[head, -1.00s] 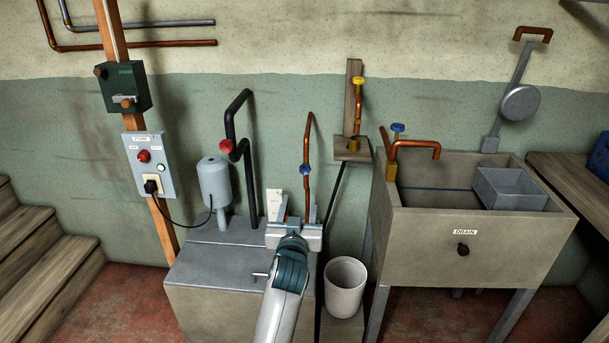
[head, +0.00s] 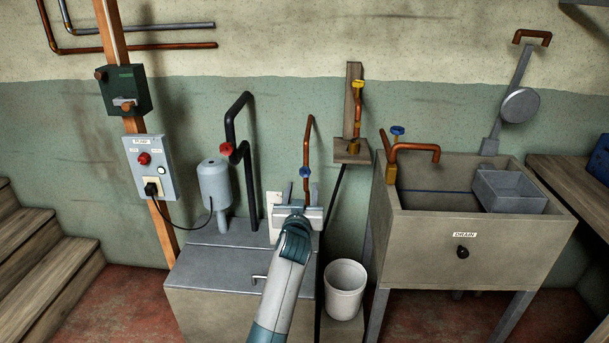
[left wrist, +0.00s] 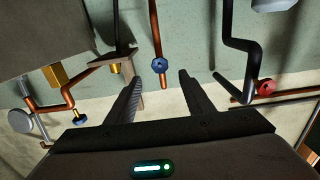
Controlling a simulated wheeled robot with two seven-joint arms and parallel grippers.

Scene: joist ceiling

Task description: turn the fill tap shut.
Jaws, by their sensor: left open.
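The tap with the blue knob (head: 305,172) sits on the thin copper pipe (head: 308,135) that drops behind the grey tank; I take it as the fill tap. My left gripper (head: 298,190) is open and empty, just below the knob in the head view. In the left wrist view the blue knob (left wrist: 160,65) lies ahead of the gap between the open fingers (left wrist: 160,85), with clear space to each finger. The lower end of the pipe is hidden behind my gripper in the head view. My right gripper is not in view.
The black pipe with a red valve (head: 226,149) rises left of the copper pipe. A yellow tap (head: 358,85) and another blue tap (head: 397,131) are to the right, by the sink (head: 470,240). A white bucket (head: 345,290) stands right of the tank (head: 205,262).

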